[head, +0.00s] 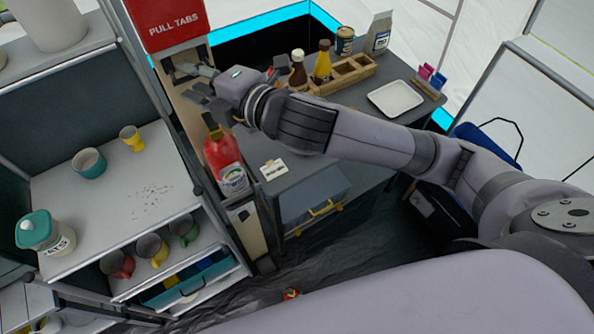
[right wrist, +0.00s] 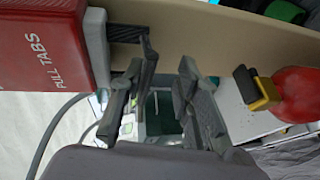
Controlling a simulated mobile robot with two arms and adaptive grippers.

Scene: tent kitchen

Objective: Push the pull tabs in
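A red box lettered PULL TABS (head: 172,22) is at the top left of the head view, above a cream panel (head: 197,108). The box also shows at the upper left in the right wrist view (right wrist: 42,48), with a grey edge piece beside it. My right gripper (head: 196,82) is just below the box, by an opening in the panel. In the right wrist view its two dark fingers (right wrist: 160,95) are apart, with nothing visible gripped between them. I cannot make out individual tabs or whether a finger touches the box. My left gripper is not in view.
A red bottle-like container (head: 224,163) stands close below the right gripper. Sauce bottles (head: 322,65) stand by a wooden rack (head: 350,75) on the counter, near a white tray (head: 396,98). Shelves with cups (head: 88,162) are at left.

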